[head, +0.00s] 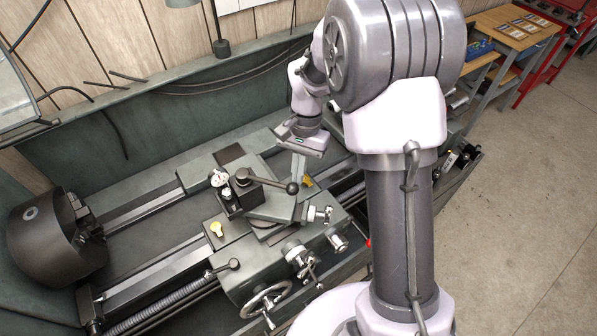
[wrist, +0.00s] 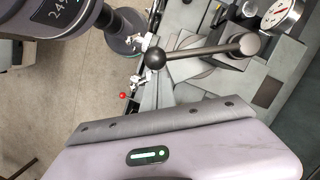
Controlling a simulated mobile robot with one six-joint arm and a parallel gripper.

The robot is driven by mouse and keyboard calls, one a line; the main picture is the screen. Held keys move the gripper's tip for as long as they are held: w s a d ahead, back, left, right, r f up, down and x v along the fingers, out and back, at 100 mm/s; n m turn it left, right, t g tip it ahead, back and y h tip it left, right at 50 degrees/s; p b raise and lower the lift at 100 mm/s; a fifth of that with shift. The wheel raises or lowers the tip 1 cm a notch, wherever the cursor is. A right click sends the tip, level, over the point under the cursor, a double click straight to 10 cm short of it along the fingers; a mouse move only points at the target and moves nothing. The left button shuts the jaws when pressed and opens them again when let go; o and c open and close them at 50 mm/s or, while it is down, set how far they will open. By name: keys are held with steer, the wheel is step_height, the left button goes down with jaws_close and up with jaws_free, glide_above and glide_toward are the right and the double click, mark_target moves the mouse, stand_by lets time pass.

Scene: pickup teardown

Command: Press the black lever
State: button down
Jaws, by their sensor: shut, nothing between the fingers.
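The black lever (head: 268,183) is a dark rod with a round ball knob, on top of the tool post of a grey lathe. In the head view it points right, with its knob at the right end. In the wrist view the lever (wrist: 205,50) runs across the upper middle, with its knob at the left end. My gripper (head: 299,176) is shut and empty, pointing down just above and beyond the knob. In the wrist view my gripper (wrist: 155,88) shows just below the knob; whether they touch cannot be told.
A white dial (head: 219,178) stands left of the lever. The dark chuck (head: 55,240) is at the left. A wooden workbench (head: 510,30) stands at the back right, with open floor before it.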

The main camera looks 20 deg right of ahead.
steer(key=shift+s+a, duration=0.1)
steer(key=shift+s, duration=0.05)
steer(key=s+a+m+t+b, duration=0.1)
steer(key=s+a+m+b, duration=0.2)
steer(key=a+m, duration=0.3)
steer(key=s+a+m+t+y+b, duration=0.1)
steer(key=s+a+m+b, duration=0.3)
steer(key=a, duration=0.5)
steer(key=shift+s+a+m+t+b, duration=0.3)
steer(key=shift+a+m+t+b, duration=0.1)
steer(key=shift+m+b, duration=0.45)
steer(key=shift+a, duration=0.2)
